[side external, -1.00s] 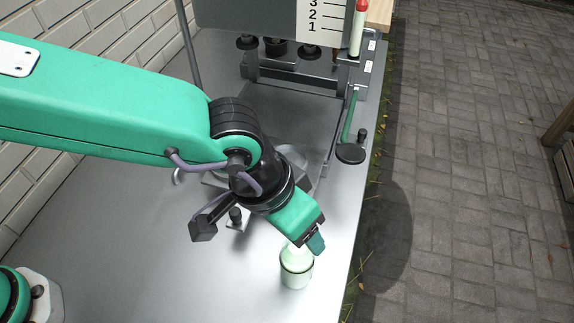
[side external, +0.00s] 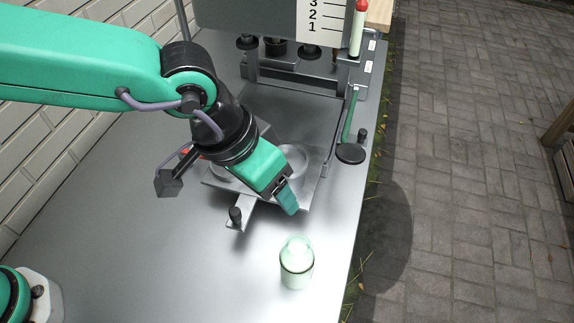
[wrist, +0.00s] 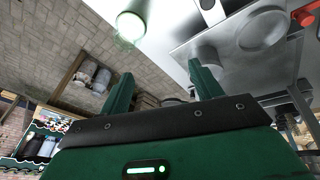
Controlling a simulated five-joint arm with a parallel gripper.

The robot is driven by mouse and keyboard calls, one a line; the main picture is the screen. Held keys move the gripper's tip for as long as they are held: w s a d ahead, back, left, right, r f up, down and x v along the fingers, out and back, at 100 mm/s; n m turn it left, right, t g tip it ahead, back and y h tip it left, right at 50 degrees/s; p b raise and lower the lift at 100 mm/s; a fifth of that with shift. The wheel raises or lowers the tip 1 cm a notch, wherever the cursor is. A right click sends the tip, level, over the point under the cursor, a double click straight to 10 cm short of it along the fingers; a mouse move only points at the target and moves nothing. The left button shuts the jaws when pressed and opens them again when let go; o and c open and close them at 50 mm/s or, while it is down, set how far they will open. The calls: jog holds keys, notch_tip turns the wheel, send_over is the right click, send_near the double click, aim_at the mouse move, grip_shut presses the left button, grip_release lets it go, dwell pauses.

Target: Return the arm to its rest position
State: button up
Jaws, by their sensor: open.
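My gripper (side external: 288,196) is above the metal table, up and left of the green glass bottle, and clear of it. In the wrist view my gripper (wrist: 160,85) shows two green fingers spread apart with nothing between them. The green glass bottle (side external: 297,264) stands upright on the table near its right edge. It also shows in the wrist view as a pale round top with a greenish body (wrist: 131,27).
A metal plate (side external: 303,190) with round recesses lies behind my gripper, with a black knob (side external: 236,214) at its front. A green lever with a black disc (side external: 350,153) stands at right.

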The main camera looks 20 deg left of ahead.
jog(key=w+a+r+n+t+y, duration=0.1)
jog(key=w+a+r, duration=0.15)
jog(key=a, duration=0.85)
jog(key=w+a+r+n+t, duration=0.1)
jog(key=a+r, duration=0.3)
jog(key=a, duration=0.7)
jog(key=s+a+n+y, duration=0.1)
jog(key=s+a, duration=0.3)
jog(key=a, duration=0.5)
jog(key=s+a+f+n+t+y, duration=0.1)
jog(key=s+a+n, duration=0.1)
jog(key=s+a, duration=0.3)
jog(key=a, duration=0.4)
jog(key=shift+s, duration=0.2)
